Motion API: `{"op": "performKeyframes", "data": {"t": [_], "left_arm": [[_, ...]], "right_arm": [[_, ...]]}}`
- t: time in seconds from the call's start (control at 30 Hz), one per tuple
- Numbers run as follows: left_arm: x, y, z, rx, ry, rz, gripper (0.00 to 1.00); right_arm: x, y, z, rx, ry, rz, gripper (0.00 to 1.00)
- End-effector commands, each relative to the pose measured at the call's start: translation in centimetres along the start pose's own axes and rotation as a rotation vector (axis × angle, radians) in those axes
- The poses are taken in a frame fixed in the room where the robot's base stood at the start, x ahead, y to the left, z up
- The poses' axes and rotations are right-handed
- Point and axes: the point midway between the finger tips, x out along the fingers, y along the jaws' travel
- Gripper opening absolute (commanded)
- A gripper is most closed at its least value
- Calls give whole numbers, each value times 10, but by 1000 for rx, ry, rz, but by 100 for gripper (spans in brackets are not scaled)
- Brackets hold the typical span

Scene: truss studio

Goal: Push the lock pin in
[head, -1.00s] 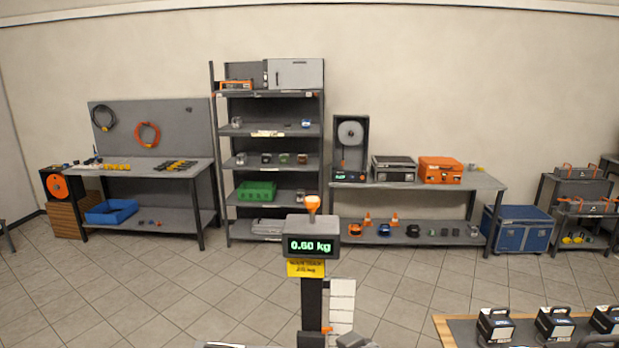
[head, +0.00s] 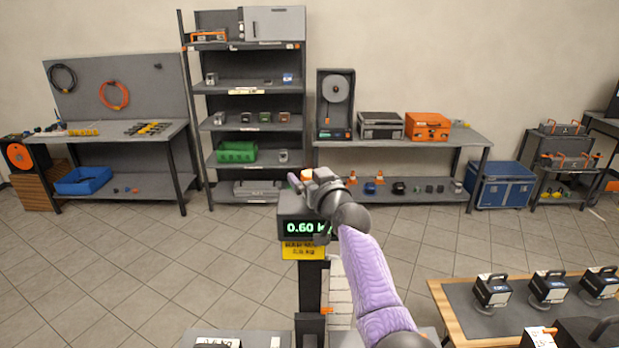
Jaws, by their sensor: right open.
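A scale display head (head: 292,228) reading 0.60 kg stands on a dark column (head: 311,285). A small orange piece (head: 327,310) sticks out of the column's right side lower down. I cannot tell for sure which of these orange parts is the lock pin. My left gripper is not in view.
A yellow label (head: 303,251) hangs under the display. A wooden-edged table (head: 447,307) with several black-handled devices stands at the lower right. Shelves (head: 248,135) and benches (head: 400,145) line the back wall. The tiled floor between is clear.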

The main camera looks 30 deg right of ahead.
Motion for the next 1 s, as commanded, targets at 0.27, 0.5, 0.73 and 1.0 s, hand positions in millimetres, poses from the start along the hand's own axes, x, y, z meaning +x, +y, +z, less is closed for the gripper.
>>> {"op": "performKeyframes", "data": {"t": [0.27, 0.5, 0.73, 1.0], "left_arm": [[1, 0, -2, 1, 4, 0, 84], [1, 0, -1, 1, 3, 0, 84], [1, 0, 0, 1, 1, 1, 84], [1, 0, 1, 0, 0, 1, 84]], "right_arm": [[6, 0, 0, -1, 0, 1, 92], [5, 0, 0, -1, -1, 1, 61], [5, 0, 0, -1, -1, 1, 12], [5, 0, 0, -1, -2, 1, 0]]}}
